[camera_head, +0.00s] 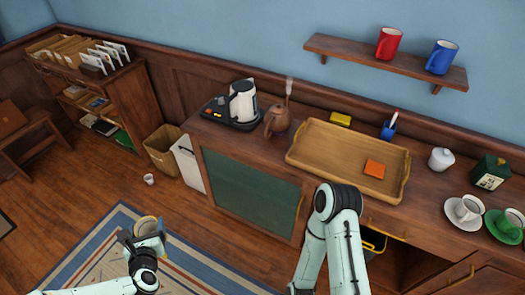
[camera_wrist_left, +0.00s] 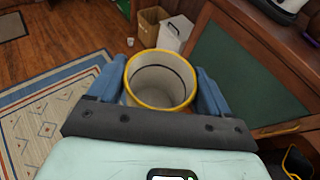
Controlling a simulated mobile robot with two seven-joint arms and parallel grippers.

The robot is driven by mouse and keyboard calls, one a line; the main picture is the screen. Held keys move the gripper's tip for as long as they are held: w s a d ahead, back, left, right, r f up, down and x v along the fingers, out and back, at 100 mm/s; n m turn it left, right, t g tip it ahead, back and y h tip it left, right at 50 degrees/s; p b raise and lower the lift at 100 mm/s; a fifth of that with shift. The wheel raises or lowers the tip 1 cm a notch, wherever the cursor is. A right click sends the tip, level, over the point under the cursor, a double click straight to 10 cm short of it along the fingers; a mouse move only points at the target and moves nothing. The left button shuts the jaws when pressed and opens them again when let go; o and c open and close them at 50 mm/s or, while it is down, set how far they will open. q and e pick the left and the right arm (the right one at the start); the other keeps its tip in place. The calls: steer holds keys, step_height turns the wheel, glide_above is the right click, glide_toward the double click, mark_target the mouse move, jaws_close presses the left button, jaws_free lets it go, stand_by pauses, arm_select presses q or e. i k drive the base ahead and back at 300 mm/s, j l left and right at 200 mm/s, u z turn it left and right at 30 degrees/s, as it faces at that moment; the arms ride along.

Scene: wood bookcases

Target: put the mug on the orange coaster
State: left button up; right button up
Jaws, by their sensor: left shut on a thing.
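A pale mug with a yellow rim (camera_head: 147,226) is held by my left gripper (camera_head: 146,243) above the patterned rug. In the left wrist view the mug (camera_wrist_left: 160,82) is upright, its open top facing the camera and its inside empty. The blue fingers of my left gripper (camera_wrist_left: 164,92) press on both its sides. Its handle is hidden. The orange coaster (camera_head: 375,168) lies flat inside the wooden tray (camera_head: 300,152) on the sideboard, far to the right of the mug. My right arm crosses the lower middle; its gripper is out of view.
A kettle (camera_head: 243,101), brown pot (camera_head: 277,121), yellow block (camera_head: 340,119), blue pen cup (camera_head: 388,131) and white lidded jar (camera_head: 441,159) surround the tray. Cups on saucers stand at right. Red (camera_head: 388,43) and blue (camera_head: 441,57) mugs sit on the shelf. The tray floor left of the coaster is clear.

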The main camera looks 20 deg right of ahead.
mark_target(374, 173)
steer(key=z, duration=1.1)
